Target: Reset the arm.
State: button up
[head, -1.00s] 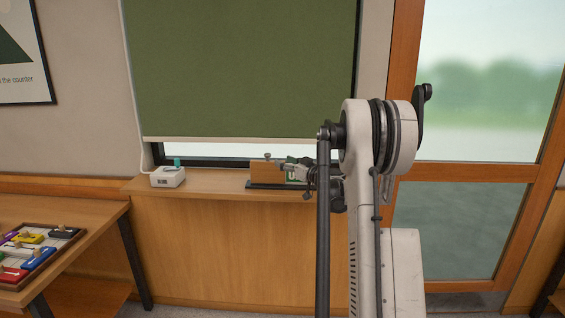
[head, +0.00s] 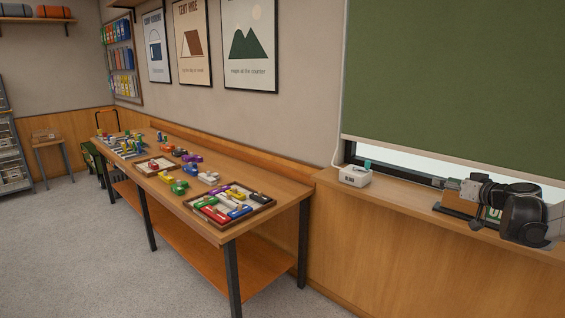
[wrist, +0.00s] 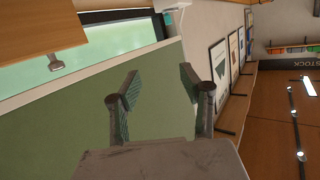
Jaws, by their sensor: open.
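My gripper (head: 452,184) is at the right of the head view, close to the window sill (head: 405,205) and small in that view. In the wrist view my gripper (wrist: 160,85) shows its two ridged fingers apart with nothing between them. Part of my arm covers a wooden piece with a green-and-white label (head: 495,214) on a dark base on the sill.
A white box with a teal top (head: 354,177) stands on the sill left of my gripper. A long wooden table (head: 270,186) holds a framed tray (head: 262,207) of coloured pieces and several loose ones.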

jog(key=s+a+g, duration=0.2)
jog(key=s+a, duration=0.3)
jog(key=a, duration=0.4)
jog(key=s+a+r+g+y, duration=0.1)
jog(key=s+a, duration=0.3)
jog(key=a, duration=0.4)
jog(key=s+a+g, duration=0.2)
jog(key=s+a, duration=0.3)
jog(key=a, duration=0.4)
jog(key=s+a+f+g+h, duration=0.1)
jog(key=s+a+f, duration=0.1)
jog(key=s, duration=0.6)
jog(key=s+a+f+g+h, duration=0.1)
jog(key=s+a+f, duration=0.2)
jog(key=s, duration=0.5)
jog(key=s+a+f+g+h, duration=0.1)
jog(key=s+a+f, duration=0.2)
jog(key=s, duration=0.5)
jog(key=shift+s+a+f+m, duration=0.15)
jog(key=shift+a+f+m, duration=0.15)
jog(key=shift+a, duration=0.6)
jog(key=shift+r, duration=0.1)
jog(key=shift+c, duration=0.3)
